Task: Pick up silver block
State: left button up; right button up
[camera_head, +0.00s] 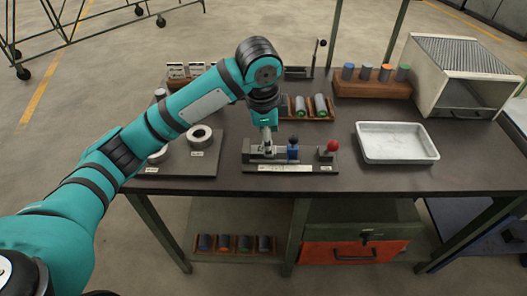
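My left gripper (267,140) points down over the left part of a dark fixture (290,168) on the table. A small silver-grey piece (267,151) shows just below the fingertips and may be the silver block. It is too small and too covered to tell whether the fingers are around it or just above it, or whether they are open. My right gripper is not in view.
The fixture carries a blue part (293,151) with a dark knob and a red ball (333,146). An empty white tray (397,158) lies to the right. A furnace-like box (458,75) and a wooden rack of cylinders (372,84) stand behind. Metal rings (199,134) lie left.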

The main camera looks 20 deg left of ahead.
pick_arm(q)
jog(key=y, duration=0.1)
send_near(259, 149)
jog(key=f, duration=0.1)
jog(key=f+p, duration=0.1)
jog(key=f, duration=0.1)
jog(key=shift+w+a+f, duration=0.15)
jog(key=shift+w+a, duration=0.05)
jog(key=shift+a, duration=0.15)
jog(key=f, duration=0.2)
jog(key=w+f+p, duration=0.1)
jog(key=f, duration=0.2)
jog(key=shift+w+f, duration=0.1)
jog(key=shift+f, duration=0.15)
grip_shut()
jog(key=shift+r, duration=0.1)
